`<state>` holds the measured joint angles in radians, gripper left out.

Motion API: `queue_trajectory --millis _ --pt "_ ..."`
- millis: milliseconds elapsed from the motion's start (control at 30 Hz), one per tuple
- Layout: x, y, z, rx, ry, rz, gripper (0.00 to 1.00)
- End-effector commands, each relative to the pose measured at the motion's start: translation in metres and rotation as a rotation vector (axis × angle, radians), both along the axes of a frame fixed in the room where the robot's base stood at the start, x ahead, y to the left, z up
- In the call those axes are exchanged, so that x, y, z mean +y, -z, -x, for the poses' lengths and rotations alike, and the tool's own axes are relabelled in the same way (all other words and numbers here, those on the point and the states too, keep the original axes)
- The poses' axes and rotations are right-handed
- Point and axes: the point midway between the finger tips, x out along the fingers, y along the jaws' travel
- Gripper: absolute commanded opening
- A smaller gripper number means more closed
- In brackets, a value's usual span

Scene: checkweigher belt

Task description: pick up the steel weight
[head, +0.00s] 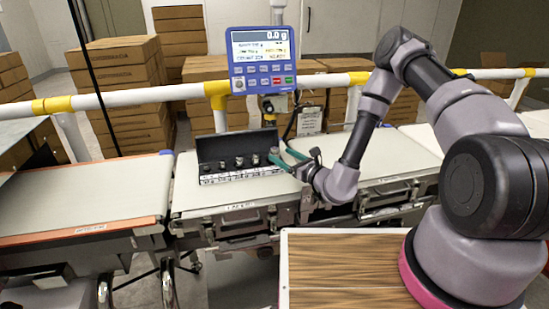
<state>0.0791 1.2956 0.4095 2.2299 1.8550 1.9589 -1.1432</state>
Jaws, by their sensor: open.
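Several small steel weights (239,161) stand upright in a row in an open black case (218,143) on the middle belt section. They are small in view, so I cannot tell their sizes apart. My gripper (279,155) has teal fingers and is at the right end of the case. Its fingers are apart and point left toward the row. The rightmost part of the row is close to the fingertips and partly hidden by them. I cannot tell whether the fingers touch a weight.
A blue display panel (263,57) on a post behind the case reads 0.0 g. A white and yellow rail (150,95) runs behind the belts. Cardboard boxes (122,62) are stacked beyond it. The left belt (85,195) is clear. A wood-patterned top (345,265) is in front.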

Motion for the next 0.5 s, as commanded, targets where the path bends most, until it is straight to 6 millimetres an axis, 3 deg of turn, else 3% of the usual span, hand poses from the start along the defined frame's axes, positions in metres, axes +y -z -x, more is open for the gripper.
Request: queue_trajectory --millis 233,500 --pt "0.026 0.0 -0.026 -0.003 -0.002 0.0 0.82" --pt "0.032 0.0 -0.034 -0.001 0.0 -0.001 0.82"
